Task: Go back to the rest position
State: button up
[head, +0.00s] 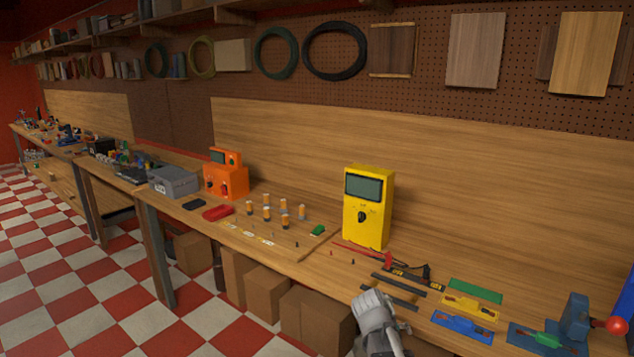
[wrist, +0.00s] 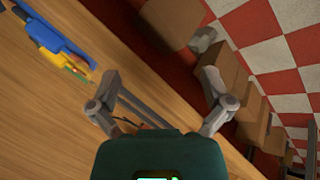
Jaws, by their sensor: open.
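My gripper (head: 372,304) shows grey at the bottom of the head view, by the front edge of the workbench (head: 330,262). In the wrist view my gripper (wrist: 160,80) has its two fingers spread wide apart, with nothing between them. The bench edge, dark strips and the floor side lie behind the fingers there. The rest of my arm is mostly cut off by the lower frame edge.
A yellow meter (head: 367,225) stands behind and left of the gripper. Dark strips (head: 398,285) lie close by, with yellow (head: 468,307) and blue (head: 463,328) pieces to the right. Cardboard boxes (head: 312,318) sit under the bench. The checkered floor (head: 70,270) is open at left.

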jog(key=s+a+g+y+p, duration=0.1)
jog(key=s+a+y, duration=0.1)
jog(key=s, duration=0.4)
jog(key=s+a+m+g+y, duration=0.1)
jog(key=s+a+g+y, duration=0.1)
jog(key=s, duration=0.4)
jog(key=shift+s+f+m+y+p, duration=0.15)
jog(key=shift+f+m+y+p, duration=0.2)
jog(key=shift+y, duration=0.45)
jog(key=shift+d, duration=0.1)
